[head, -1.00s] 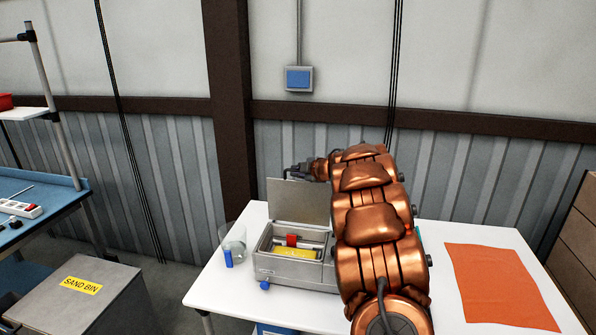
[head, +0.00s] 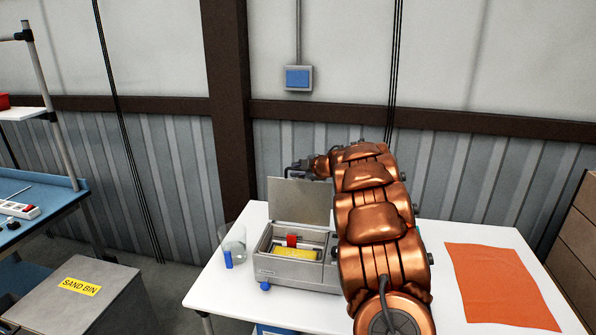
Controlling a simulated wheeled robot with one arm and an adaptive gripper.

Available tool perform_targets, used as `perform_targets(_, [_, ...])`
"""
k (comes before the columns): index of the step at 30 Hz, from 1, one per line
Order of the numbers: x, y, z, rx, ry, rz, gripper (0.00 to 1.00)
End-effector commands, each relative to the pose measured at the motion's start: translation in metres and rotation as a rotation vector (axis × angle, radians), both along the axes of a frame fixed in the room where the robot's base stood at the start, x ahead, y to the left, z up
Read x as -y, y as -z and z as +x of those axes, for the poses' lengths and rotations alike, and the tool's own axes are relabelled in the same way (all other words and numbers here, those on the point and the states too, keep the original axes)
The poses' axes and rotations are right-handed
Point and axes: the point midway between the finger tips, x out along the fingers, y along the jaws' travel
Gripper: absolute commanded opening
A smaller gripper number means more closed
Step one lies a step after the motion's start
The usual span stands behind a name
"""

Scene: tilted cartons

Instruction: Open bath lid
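The grey metal bath (head: 283,273) stands on the white table, left of my arm. Its lid (head: 299,201) stands raised, close to upright, at the back of the bath. Inside the open bath I see a red item (head: 292,240) and a yellow item (head: 296,253). My gripper (head: 292,172) is at the lid's top edge, behind or at its upper part. It is small and partly hidden here, so I cannot tell whether its fingers are open or touch the lid. My copper arm covers the right side of the bath.
A clear beaker (head: 234,243) and a blue object (head: 228,259) stand left of the bath. An orange cloth (head: 500,285) lies on the right of the white table (head: 455,235). A sand bin (head: 85,300) stands at left, and brown boxes (head: 578,245) at right.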

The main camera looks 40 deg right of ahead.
Motion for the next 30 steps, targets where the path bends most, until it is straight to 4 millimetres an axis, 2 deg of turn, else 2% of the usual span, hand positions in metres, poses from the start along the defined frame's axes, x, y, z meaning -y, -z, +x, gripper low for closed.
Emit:
perform_targets(7, [0.0,-0.001,-0.003,0.0,0.001,0.0,0.22])
perform_targets(11, [0.001,-0.006,-0.012,0.0,0.0,-0.001,0.22])
perform_targets(30, [0.002,-0.044,-0.097,0.0,0.002,0.0,0.22])
